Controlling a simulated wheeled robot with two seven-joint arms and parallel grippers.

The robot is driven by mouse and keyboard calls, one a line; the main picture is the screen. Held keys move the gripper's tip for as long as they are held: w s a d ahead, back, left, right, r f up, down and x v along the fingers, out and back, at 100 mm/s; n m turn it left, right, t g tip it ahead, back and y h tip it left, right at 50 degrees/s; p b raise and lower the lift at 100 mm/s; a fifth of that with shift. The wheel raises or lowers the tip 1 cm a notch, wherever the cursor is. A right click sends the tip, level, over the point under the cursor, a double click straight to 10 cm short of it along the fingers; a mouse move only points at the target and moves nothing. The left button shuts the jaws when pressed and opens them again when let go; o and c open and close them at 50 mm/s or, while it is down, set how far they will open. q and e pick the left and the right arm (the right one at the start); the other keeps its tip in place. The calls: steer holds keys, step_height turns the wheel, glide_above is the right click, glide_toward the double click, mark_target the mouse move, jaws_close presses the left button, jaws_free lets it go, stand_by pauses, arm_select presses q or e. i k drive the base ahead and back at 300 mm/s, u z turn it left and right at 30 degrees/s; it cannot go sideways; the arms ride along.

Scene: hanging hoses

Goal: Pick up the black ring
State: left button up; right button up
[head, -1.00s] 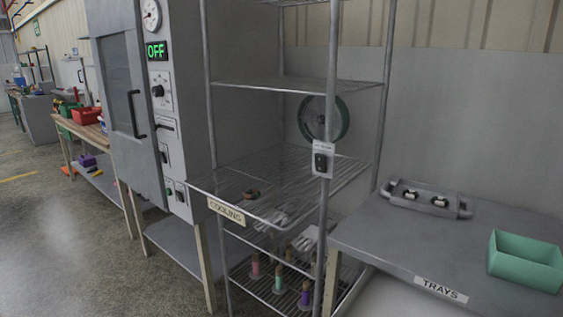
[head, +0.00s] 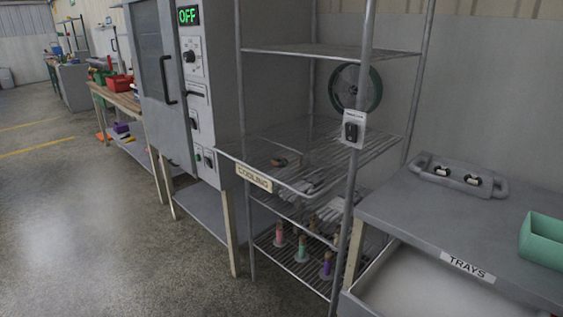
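No black ring can be made out for sure. A small dark and brownish item (head: 280,162) lies on the middle wire shelf of the cooling rack (head: 254,178); it is too small to tell its shape. A grey tray with handles (head: 436,164) on the table marked TRAYS holds two small black-and-white pieces. Neither of my grippers is in view.
A grey oven (head: 212,91) reading OFF stands left of the rack. Colored pegs, such as a purple one (head: 327,266), stand on the lower shelf. A green bin (head: 545,240) sits on the TRAYS table (head: 400,212). Open floor (head: 90,230) lies at left.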

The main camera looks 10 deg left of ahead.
mark_target(279, 161)
steer(key=u, duration=2)
steer(key=i, duration=1.6)
steer(key=z, duration=0.75)
